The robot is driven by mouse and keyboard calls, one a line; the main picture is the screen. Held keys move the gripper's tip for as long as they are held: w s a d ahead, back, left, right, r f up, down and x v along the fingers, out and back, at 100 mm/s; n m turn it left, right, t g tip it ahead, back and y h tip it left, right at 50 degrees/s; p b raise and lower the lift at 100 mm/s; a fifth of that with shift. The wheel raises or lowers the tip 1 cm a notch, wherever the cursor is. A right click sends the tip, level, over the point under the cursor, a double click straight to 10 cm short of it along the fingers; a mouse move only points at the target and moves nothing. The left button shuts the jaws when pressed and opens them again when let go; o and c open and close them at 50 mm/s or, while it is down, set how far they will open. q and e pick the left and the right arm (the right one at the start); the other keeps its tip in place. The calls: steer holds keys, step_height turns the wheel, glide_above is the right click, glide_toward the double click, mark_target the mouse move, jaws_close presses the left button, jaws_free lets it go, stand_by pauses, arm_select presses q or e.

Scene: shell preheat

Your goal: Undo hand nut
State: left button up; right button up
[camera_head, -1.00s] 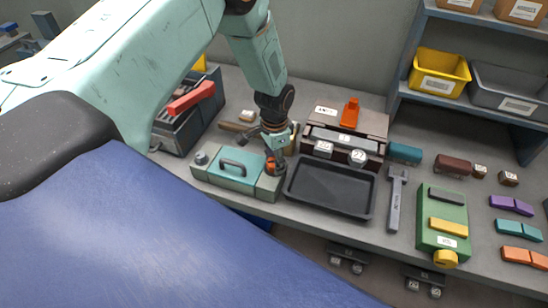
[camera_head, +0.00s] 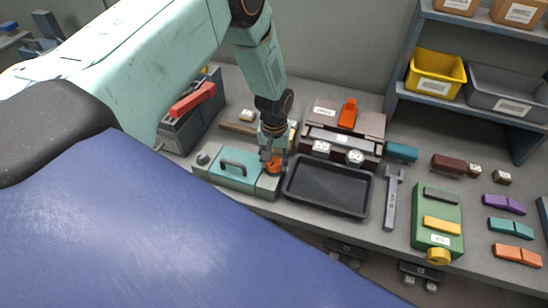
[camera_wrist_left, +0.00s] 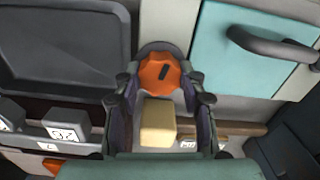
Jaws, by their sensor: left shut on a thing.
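The orange hand nut (camera_head: 274,165) sits at the right end of the teal and grey box (camera_head: 237,170) with a dark handle. In the left wrist view the hand nut (camera_wrist_left: 160,73) is a round orange knob with a dark slot mark, between the fingertips. My left gripper (camera_head: 272,158) points down onto the nut and is shut on it; the fingers (camera_wrist_left: 160,85) flank it on both sides. My right gripper is not in view.
A black tray (camera_head: 327,188) lies right of the box. A brown-topped unit (camera_head: 345,130) with numbered white blocks stands behind it. A grey tool (camera_head: 391,200) and a green block (camera_head: 437,220) lie further right. A toolbox (camera_head: 190,115) with a red handle is at the left.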

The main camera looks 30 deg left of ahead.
mark_target(274, 162)
arm_select(q)
steer(key=shift+w+r+n+p, duration=0.15)
steer(key=shift+w+n, duration=0.05)
steer(key=shift+n, duration=0.45)
steer(key=shift+w+r+n+p, duration=0.15)
steer(key=shift+w+n, duration=0.05)
steer(key=shift+n, duration=0.45)
steer(key=shift+a, duration=0.1)
steer(key=o, duration=1.1)
steer(key=shift+s+f, duration=0.15)
steer(key=shift+s, duration=0.05)
steer(key=shift+o, duration=0.2)
steer(key=shift+s, duration=0.1)
step_height(274, 162, up, 12)
